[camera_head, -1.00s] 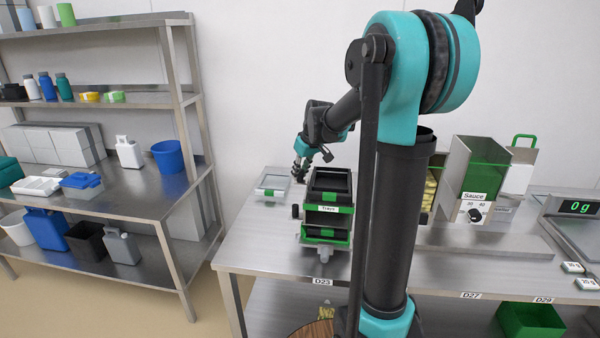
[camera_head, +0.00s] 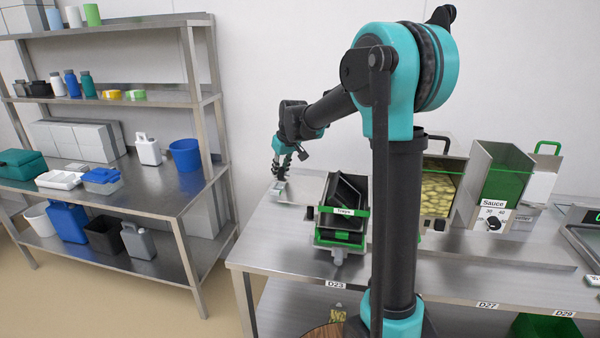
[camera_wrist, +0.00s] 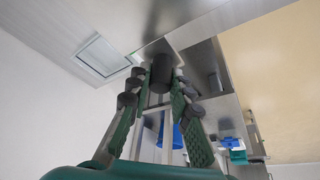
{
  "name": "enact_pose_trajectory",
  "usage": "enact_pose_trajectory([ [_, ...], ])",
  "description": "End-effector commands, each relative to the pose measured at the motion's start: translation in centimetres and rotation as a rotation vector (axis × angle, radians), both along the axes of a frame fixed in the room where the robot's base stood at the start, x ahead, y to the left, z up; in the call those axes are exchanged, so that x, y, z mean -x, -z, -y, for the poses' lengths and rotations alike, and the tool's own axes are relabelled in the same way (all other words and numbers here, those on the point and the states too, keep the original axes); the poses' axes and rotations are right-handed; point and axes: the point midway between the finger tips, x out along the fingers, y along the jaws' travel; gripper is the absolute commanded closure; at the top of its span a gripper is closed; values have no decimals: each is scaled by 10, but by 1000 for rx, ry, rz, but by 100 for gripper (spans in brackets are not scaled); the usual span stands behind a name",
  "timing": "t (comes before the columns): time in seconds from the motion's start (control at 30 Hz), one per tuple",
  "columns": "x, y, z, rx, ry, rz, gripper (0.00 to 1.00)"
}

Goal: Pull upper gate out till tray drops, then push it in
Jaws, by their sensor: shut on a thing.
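The tray dispenser (camera_head: 341,238), labelled "Trays", is a dark stack with green rims on the bench in the head view. The black trays (camera_head: 345,195) in it sit tilted. A dark knob (camera_head: 309,213) sticks out of its left side. My gripper (camera_head: 281,176) is up and to the left of the dispenser in the picture. In the wrist view my gripper (camera_wrist: 158,78) is shut on a black cylindrical knob (camera_wrist: 161,70). I cannot tell whether this knob is joined to the dispenser's upper gate.
A pale square frame (camera_wrist: 102,57) lies near my fingers in the wrist view. The sauce dispenser (camera_head: 497,190) and a container of yellow pieces (camera_head: 438,192) stand right of my arm. A steel shelf (camera_head: 150,195) stands left, past a floor gap.

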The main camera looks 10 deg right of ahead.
Motion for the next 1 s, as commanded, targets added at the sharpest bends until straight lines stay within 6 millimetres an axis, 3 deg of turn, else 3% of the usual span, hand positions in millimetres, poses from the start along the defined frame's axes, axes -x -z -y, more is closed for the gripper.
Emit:
enact_pose_trajectory([
  [0.13, -6, 0, -18, 1, 1, 3, 100],
  [0.47, -7, 0, -21, -2, 1, 2, 100],
  [0.5, -7, 0, -21, -1, 0, 3, 77],
  [0.57, -6, 0, -21, -1, 0, 2, 71],
  [0.87, -6, -2, -19, 0, 0, 1, 71],
  [1.0, -1, -15, -17, 0, 1, 1, 71],
])
